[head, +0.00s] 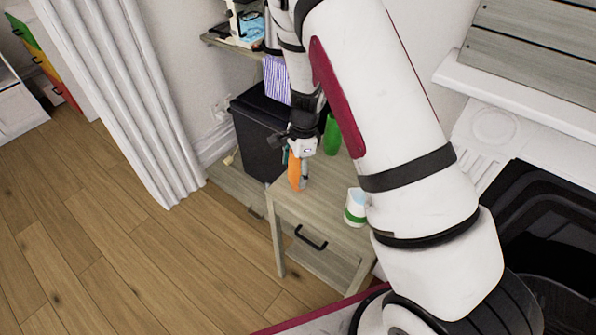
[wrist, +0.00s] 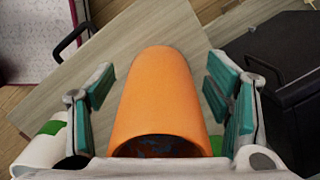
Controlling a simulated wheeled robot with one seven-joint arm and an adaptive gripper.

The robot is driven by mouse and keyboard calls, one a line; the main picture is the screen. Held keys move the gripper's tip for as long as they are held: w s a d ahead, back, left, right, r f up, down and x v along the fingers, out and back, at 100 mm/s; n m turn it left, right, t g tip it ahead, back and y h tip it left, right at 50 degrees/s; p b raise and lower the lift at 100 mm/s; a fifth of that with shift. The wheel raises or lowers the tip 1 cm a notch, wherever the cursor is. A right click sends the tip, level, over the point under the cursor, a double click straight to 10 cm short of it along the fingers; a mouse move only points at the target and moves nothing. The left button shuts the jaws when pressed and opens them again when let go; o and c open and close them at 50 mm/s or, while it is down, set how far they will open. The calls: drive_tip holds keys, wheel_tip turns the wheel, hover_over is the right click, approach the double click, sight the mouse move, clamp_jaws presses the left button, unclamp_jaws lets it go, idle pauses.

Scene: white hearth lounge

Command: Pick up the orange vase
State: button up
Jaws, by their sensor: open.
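The orange vase (head: 295,170) stands on the wooden side table (head: 310,222), near its far left edge and partly hidden by my gripper (head: 299,158). In the wrist view the vase (wrist: 158,95) fills the middle, its dark open mouth toward the camera. My gripper (wrist: 160,95) is open, with one teal-padded finger on each side of the vase. Gaps show between the vase and both fingers, so neither visibly touches it.
A green vase (head: 332,134) and a white-and-green cup (head: 355,207) stand on the same table. A black bin (head: 258,140) is close behind the table at left. A shelf (head: 232,42) is above. Wooden floor (head: 130,240) is clear at left.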

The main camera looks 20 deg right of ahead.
drive_tip(key=c, duration=1.5)
